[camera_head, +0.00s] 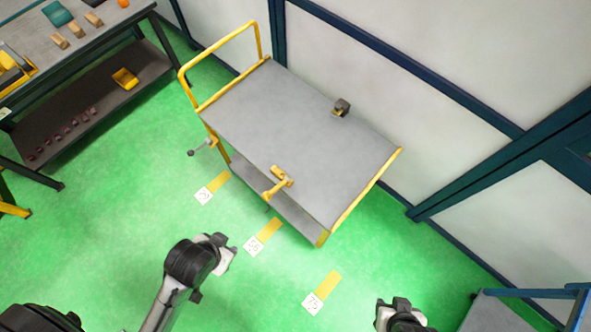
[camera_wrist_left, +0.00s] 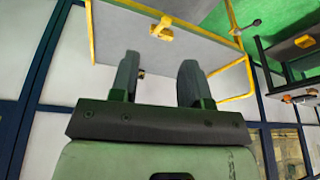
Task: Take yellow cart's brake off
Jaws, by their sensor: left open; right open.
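The yellow cart (camera_head: 290,130) stands at the wall, with a grey top and a yellow handle frame at its upper left. A lever with a dark knob (camera_head: 191,153), which looks like the brake, sticks out below the handle end. The lever also shows in the left wrist view (camera_wrist_left: 256,22). My left gripper (camera_head: 222,250) is below the cart's near side, apart from it. In the left wrist view its fingers (camera_wrist_left: 160,62) are spread with nothing between them. My right gripper (camera_head: 396,308) is at the bottom edge, open and away from the cart; its fingertips are hard to make out.
A yellow bracket (camera_head: 280,180) and a dark bracket (camera_head: 341,107) sit on opposite cart edges. A workbench (camera_head: 35,45) with wooden blocks stands upper left. The wall (camera_head: 400,45) closes off the far side. Numbered yellow floor marks (camera_head: 262,236) lie before the cart on mostly clear green floor.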

